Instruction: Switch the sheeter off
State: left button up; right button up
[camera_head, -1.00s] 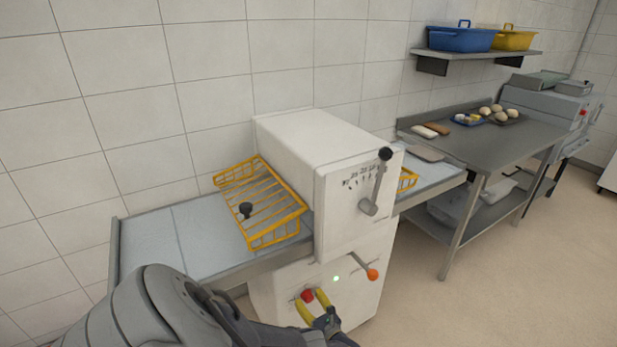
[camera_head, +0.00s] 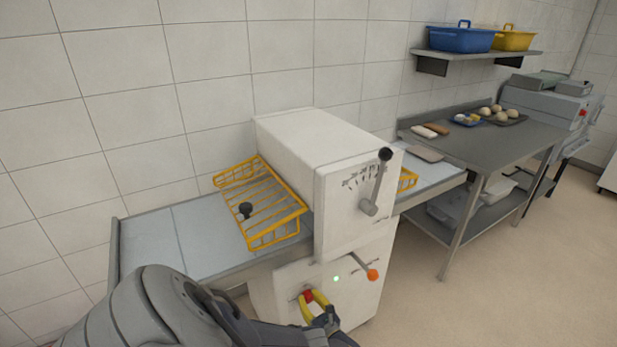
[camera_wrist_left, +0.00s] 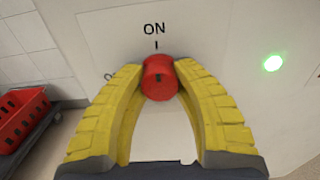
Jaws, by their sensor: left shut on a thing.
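The sheeter (camera_head: 300,140) is a white machine with a belt table (camera_head: 160,245) and a yellow wire guard (camera_head: 262,205). Its red rotary switch (camera_wrist_left: 159,78) sits on the lower front panel, and its dark mark lines up with the "ON" label in the left wrist view. A green lamp (camera_wrist_left: 273,63) glows to its right; it also shows in the head view (camera_head: 336,279). My left gripper (camera_head: 314,297), with yellow fingers, is shut on the red switch, one finger on each side. My right gripper is not in view.
An orange-knobbed lever (camera_head: 372,274) sticks out right of the switch. A black-knobbed lever (camera_head: 385,154) stands above on a scale. A steel table (camera_head: 500,150) with dough stands at the right. A red crate (camera_wrist_left: 25,115) is at the left in the wrist view.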

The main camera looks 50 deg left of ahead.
pick_arm(q)
grip_shut()
jog(key=shift+n, duration=0.4)
jog(key=n, duration=0.3)
jog(key=shift+n, duration=0.4)
jog(key=n, duration=0.4)
jog(key=shift+d+n, duration=0.1)
jog(key=shift+n, duration=0.2)
jog(key=n, duration=0.4)
jog(key=shift+w, duration=0.1)
jog(key=shift+r+n, duration=0.1)
jog(key=shift+n, duration=2.3)
jog(key=shift+w, duration=0.1)
jog(key=o, duration=1.2)
grip_release()
